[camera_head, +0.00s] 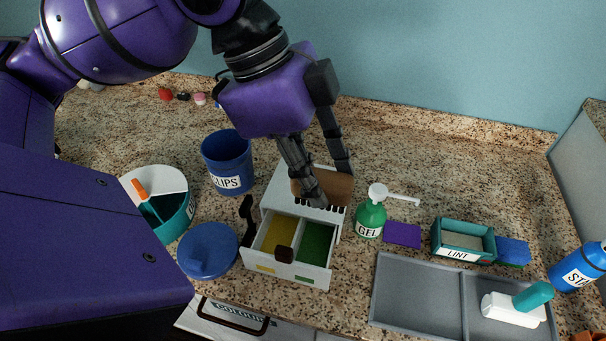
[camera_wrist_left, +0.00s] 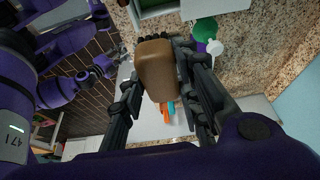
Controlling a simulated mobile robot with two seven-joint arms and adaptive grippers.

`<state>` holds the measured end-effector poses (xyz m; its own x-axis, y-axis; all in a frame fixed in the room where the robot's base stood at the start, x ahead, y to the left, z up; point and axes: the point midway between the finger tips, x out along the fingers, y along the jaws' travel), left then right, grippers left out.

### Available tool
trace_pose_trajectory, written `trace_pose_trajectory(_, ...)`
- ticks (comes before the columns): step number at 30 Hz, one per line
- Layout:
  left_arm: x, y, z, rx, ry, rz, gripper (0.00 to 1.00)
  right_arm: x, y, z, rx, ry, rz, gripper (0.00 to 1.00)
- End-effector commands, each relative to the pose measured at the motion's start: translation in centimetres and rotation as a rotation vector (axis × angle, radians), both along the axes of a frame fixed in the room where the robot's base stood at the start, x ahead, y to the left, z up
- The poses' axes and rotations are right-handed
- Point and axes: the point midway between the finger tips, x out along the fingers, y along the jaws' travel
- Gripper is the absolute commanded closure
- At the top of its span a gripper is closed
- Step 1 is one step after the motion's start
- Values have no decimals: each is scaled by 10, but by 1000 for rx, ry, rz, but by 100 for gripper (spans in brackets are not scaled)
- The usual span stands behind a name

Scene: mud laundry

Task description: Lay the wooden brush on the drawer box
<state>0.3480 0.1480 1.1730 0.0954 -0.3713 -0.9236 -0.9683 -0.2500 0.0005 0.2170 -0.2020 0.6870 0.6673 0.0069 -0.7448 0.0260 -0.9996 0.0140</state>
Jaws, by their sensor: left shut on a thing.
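The wooden brush (camera_head: 338,188) has a brown back and dark bristles pointing down. My left gripper (camera_head: 327,190) is shut on it, and the wrist view shows the brush (camera_wrist_left: 156,68) between the two fingers. The white drawer box (camera_head: 279,190) stands on the counter under the brush. The brush is over the right part of its top; I cannot tell whether it touches. The box's drawer (camera_head: 262,268) is pulled out, with yellow and green compartments and a brown knob. My right gripper (camera_wrist_left: 106,66) shows small in the wrist view; its fingers are unclear.
Left of the box are a blue clips bucket (camera_head: 227,165), a blue round lid (camera_head: 208,250) and a teal-and-white tub (camera_head: 176,228). Right are a green gel pump bottle (camera_head: 370,218), a purple cloth (camera_head: 402,235), a lint box (camera_head: 458,254) and a grey tray (camera_head: 415,297).

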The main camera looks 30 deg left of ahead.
Motion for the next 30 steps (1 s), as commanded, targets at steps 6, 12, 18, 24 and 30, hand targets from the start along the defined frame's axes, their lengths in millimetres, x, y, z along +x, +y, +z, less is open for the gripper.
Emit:
trace_pose_trajectory(6,37,28,-25,-1,10,11,96,-7,-2,-10,-3,14,-6,60)
trace_pose_trajectory(12,74,55,-50,-2,11,8,96,-9,-5,-15,-8,16,-8,60)
trace_pose_trajectory(18,96,70,-81,-1,5,5,96,-6,-5,-17,-8,11,-7,60)
trace_pose_trajectory(24,104,75,-91,0,1,4,96,-5,-5,-16,-9,8,-7,60)
trace_pose_trajectory(30,109,80,-115,-1,6,4,96,-6,-5,-18,-10,8,-7,60)
